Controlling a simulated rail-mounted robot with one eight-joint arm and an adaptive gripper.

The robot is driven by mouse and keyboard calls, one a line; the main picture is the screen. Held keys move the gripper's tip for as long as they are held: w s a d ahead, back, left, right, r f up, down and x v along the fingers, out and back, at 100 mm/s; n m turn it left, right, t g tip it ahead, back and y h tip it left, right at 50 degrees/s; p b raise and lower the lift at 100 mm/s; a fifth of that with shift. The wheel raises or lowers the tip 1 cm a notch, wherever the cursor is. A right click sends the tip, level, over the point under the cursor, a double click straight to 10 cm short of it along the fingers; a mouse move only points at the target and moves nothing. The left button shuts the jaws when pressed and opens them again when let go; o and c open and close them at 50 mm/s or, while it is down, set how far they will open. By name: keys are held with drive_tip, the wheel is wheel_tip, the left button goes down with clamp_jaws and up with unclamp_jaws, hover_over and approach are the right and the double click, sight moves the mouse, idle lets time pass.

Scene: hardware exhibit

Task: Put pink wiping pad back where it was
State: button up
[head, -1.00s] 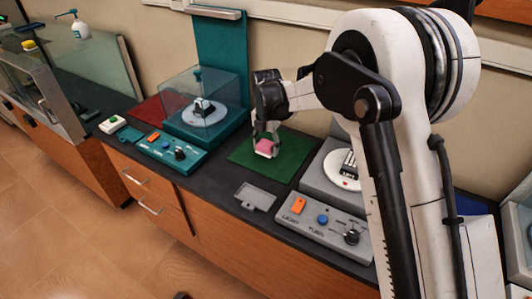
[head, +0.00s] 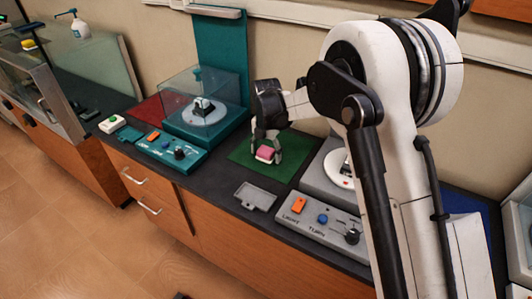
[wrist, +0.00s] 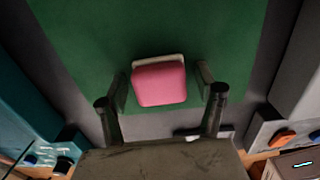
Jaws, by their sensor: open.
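The pink wiping pad (head: 265,153) has a pale base layer and sits over the green mat (head: 242,158), apparently resting on it. In the wrist view the pad (wrist: 158,83) lies between my two fingers, with a narrow gap on each side. My gripper (head: 267,158) points down around the pad and is open. It also shows in the wrist view (wrist: 163,88), its fingertips to the left and right of the pad.
A teal station with a clear cover (head: 203,100) stands left of the mat, and a grey station (head: 318,180) stands right. A small grey tray (head: 255,196) lies in front. The mat around the pad is bare.

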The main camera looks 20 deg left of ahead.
sight(266, 150)
drive_tip(key=shift+r, duration=0.15)
wheel_tip(266, 150, up, 12)
drive_tip(key=shift+p, duration=0.45)
drive_tip(key=s+d+r+m+t, duration=0.1)
drive_tip(key=s+d+r+m, duration=0.2)
drive_tip(key=d+r+m, duration=0.35)
drive_tip(key=s+d+r+m+t+y, duration=0.1)
drive_tip(key=s+d+r+m, duration=0.25)
drive_tip(key=d, duration=0.65)
drive_tip(key=s+d+r+m+t, duration=0.1)
drive_tip(key=s+d+r+m, duration=0.4)
drive_tip(key=d, duration=0.3)
drive_tip(key=s+d+f+m+t, duration=0.2)
drive_tip(key=s+d+m, duration=0.6)
drive_tip(key=s+m, duration=0.1)
drive_tip(key=s+d+f+m+t+h, duration=0.1)
drive_tip(key=s+d+f+m+t, duration=0.1)
drive_tip(key=s+d+m, duration=0.6)
drive_tip(key=shift+s+d+f+m, duration=0.25)
drive_tip(key=shift+s+d+m, duration=0.15)
drive_tip(key=shift+s+m, duration=0.45)
